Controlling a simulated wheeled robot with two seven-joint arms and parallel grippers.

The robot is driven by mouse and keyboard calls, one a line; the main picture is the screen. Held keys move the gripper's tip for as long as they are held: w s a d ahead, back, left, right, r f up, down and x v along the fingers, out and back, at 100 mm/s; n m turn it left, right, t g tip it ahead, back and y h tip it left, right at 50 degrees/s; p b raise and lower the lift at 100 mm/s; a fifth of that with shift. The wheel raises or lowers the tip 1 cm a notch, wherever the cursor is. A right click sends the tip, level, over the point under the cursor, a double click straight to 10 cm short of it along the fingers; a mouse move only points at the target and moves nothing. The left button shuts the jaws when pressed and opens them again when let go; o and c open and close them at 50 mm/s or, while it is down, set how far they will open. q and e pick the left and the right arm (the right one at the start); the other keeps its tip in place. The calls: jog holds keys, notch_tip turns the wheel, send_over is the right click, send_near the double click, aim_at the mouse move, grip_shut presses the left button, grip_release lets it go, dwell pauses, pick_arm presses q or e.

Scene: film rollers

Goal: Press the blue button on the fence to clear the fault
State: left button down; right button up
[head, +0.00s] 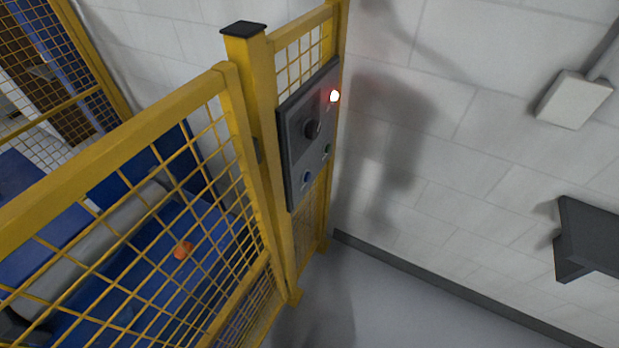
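The blue button (306,176) is a small round button at the lower left of a dark grey control panel (297,147). The panel is fixed to the yellow fence (262,110) beside a post with a black cap. A dark green button (326,150) sits to the right of the blue one. A black round knob (312,129) is in the middle of the panel. A lamp (334,96) at the upper right glows red-white. Neither of my grippers is in view, and nothing touches the panel.
A yellow mesh fence panel (110,142) runs along the left, with blue machinery, a grey roller (95,240) and an orange-red object (183,250) behind it. A grey box (574,99) and a dark bracket (590,238) are on the right wall. The floor (400,310) before the wall is clear.

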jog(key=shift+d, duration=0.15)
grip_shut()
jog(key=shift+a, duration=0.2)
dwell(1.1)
